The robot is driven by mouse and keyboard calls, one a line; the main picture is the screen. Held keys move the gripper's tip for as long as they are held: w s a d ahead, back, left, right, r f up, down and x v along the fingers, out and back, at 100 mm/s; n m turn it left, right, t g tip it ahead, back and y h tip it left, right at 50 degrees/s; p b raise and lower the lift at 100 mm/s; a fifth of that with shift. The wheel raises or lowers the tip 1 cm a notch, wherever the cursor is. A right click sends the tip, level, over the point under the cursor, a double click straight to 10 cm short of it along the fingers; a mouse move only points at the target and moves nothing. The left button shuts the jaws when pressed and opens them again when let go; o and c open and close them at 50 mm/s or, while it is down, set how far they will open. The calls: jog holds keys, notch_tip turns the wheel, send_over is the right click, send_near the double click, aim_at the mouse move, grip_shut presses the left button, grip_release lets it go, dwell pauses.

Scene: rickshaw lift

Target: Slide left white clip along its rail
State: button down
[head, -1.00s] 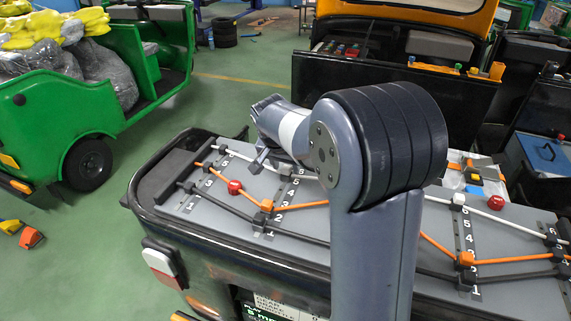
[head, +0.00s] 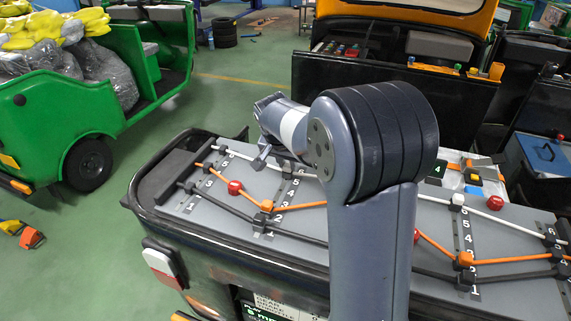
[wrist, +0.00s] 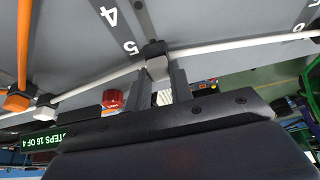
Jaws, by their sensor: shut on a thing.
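The left white clip (wrist: 157,67), a pale block with a dark top, sits on the white rod (wrist: 225,46) just past the number 5 in the wrist view. My gripper (wrist: 165,84) has its two dark fingers on either side of the clip and is shut on it. In the head view my gripper (head: 262,160) is over the far edge of the grey panel (head: 310,215), and my arm hides the clip there. The left orange clip (head: 266,205) is nearer the front on its orange rod.
Red balls sit on the rods, one of them on the left orange rod (head: 235,187). The right white clip (head: 458,199) and right orange clip (head: 465,258) stand to the right of my arm. Green and black vehicles stand around the panel, with open floor to the left.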

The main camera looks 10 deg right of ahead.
aim_at(286, 173)
jog(key=shift+w+d+r, duration=0.1)
jog(key=shift+w+d, duration=0.4)
jog(key=shift+w, duration=0.25)
jog(key=shift+w+d, duration=0.45)
jog(key=shift+w, duration=0.25)
jog(key=c, duration=1.2)
grip_release()
jog(key=shift+c, duration=0.2)
jog(key=v, duration=1)
jog(key=shift+s+r+b, duration=0.15)
jog(key=shift+r+b, duration=0.15)
jog(key=shift+b, duration=0.05)
jog(key=shift+a, duration=0.1)
